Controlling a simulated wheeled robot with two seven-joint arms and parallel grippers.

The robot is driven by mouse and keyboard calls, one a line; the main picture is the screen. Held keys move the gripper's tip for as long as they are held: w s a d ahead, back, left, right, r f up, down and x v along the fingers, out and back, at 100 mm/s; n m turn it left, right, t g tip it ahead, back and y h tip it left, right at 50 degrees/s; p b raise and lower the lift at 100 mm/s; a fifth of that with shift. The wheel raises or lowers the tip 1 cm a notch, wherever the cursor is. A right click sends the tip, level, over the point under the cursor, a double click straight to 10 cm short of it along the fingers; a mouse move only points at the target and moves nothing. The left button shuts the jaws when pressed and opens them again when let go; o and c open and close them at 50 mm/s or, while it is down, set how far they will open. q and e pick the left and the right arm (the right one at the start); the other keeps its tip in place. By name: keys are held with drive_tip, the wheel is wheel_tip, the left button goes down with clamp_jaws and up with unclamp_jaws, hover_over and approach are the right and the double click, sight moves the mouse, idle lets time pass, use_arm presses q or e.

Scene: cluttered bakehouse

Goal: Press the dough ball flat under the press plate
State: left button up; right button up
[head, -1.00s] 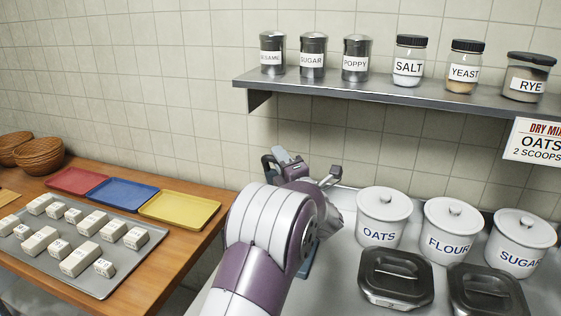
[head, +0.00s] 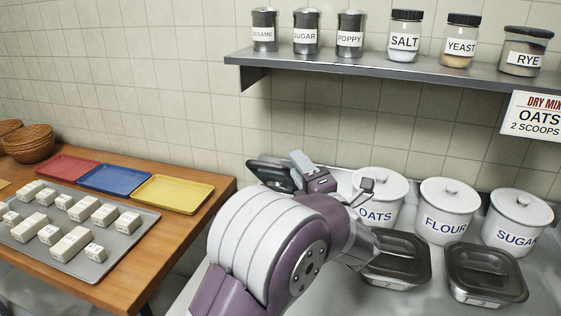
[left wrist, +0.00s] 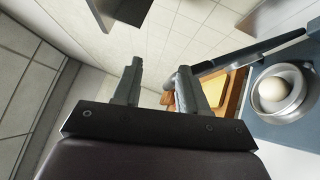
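The pale round dough ball (left wrist: 273,89) sits in a round metal dish (left wrist: 290,110) on the blue press base (left wrist: 265,130), at the right of the left wrist view. A dark lever-like bar (left wrist: 240,54) runs from the right edge to behind one finger; contact cannot be told. My left gripper (left wrist: 160,68) is open, with nothing seen between its fingers. It also shows in the head view (head: 335,178), beside a dark part (head: 268,174) that may belong to the press. My arm hides the dough there. I cannot make out the press plate clearly. My right gripper is not in view.
Lidded canisters (head: 448,210) and dark lidded tins (head: 487,272) stand right of my arm. A shelf (head: 390,66) with jars is above. At left, a wooden table (head: 135,285) bears coloured trays (head: 115,179) and a grey tray (head: 135,232) of labelled blocks.

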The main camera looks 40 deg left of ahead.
use_arm(q)
drive_tip(key=shift+s+d+f, duration=0.1)
drive_tip(key=shift+s+d, duration=0.05)
drive_tip(key=shift+a, duration=0.3)
drive_tip(key=c, duration=0.3)
drive_tip(key=shift+s+a+r+g+p, duration=0.25)
drive_tip(key=shift+a+r+g+p, duration=0.2)
drive_tip(key=shift+r+p, duration=0.25)
clamp_jaws()
drive_tip(key=w+a+r+m+t+h+p, duration=0.1)
drive_tip(key=a+r+m+t+h+p, duration=0.15)
drive_tip(key=a+r+m+p, duration=0.7)
drive_tip(key=s+d+f+m+g+h+p, duration=0.3)
drive_tip(key=s+f+m+g+h+p, duration=0.15)
drive_tip(key=m+h, duration=0.35)
drive_tip(key=s+d+f+m+g+h+p, duration=0.35)
drive_tip(key=s+m+h, duration=0.2)
drive_tip(key=m, duration=0.55)
drive_tip(key=s+d+p+x, duration=0.1)
drive_tip(key=p+x, duration=0.1)
drive_tip(key=x, duration=1.1)
drive_tip(key=shift+f+g+h, duration=0.3)
drive_tip(key=shift+f, duration=0.2)
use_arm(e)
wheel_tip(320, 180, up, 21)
